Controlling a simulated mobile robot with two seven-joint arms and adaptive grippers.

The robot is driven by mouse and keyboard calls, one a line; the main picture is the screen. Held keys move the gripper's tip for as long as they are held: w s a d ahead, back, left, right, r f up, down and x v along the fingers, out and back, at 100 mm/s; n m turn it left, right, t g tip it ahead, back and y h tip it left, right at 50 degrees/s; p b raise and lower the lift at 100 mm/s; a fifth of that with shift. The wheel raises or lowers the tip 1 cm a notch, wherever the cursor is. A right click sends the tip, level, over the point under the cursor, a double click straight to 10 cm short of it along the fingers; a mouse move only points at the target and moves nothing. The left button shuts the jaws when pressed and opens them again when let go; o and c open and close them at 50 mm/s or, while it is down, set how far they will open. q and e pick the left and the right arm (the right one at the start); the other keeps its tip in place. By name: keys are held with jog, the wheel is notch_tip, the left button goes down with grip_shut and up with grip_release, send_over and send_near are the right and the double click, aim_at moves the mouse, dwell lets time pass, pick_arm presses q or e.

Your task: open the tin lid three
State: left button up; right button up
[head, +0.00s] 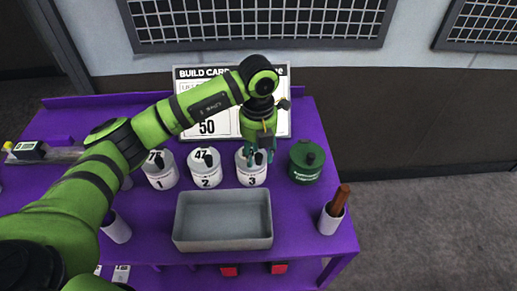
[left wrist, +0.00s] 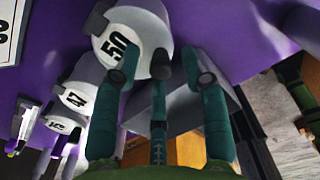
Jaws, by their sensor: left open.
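Tin three (head: 252,175) is a white tin marked 3, standing on the purple table behind the grey tray. Its lid, marked 50, also shows in the left wrist view (left wrist: 117,45) and sits on the tin. My right gripper is not in view.
Tin two (head: 205,170) and tin one (head: 161,172) stand in a row to the left. A dark green canister (head: 306,162) is close on the right. The grey tray (head: 223,243) is in front. A white cup (head: 329,222) holds a brown handle. The build card (head: 190,79) stands behind.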

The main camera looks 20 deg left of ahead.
pick_arm(q)
jog(key=shift+f, duration=0.2)
grip_shut()
jog(key=r+g, duration=0.1)
jog(key=w+g+h, duration=0.1)
jog(key=shift+w+a+r+g, duration=0.15)
jog(key=shift+a+r+g, duration=0.05)
jog(key=shift+r+g, duration=0.2)
jog(key=shift+w+a+r+g+h+b, duration=0.15)
jog(key=shift+w+r+g+h+b, duration=0.15)
jog(key=shift+g, duration=0.3)
jog(key=shift+w+a+r+g+h+b, duration=0.15)
jog(key=shift+w+r+g+h+b, duration=0.1)
jog(key=shift+w+g, duration=0.25)
jog(key=shift+s, duration=0.1)
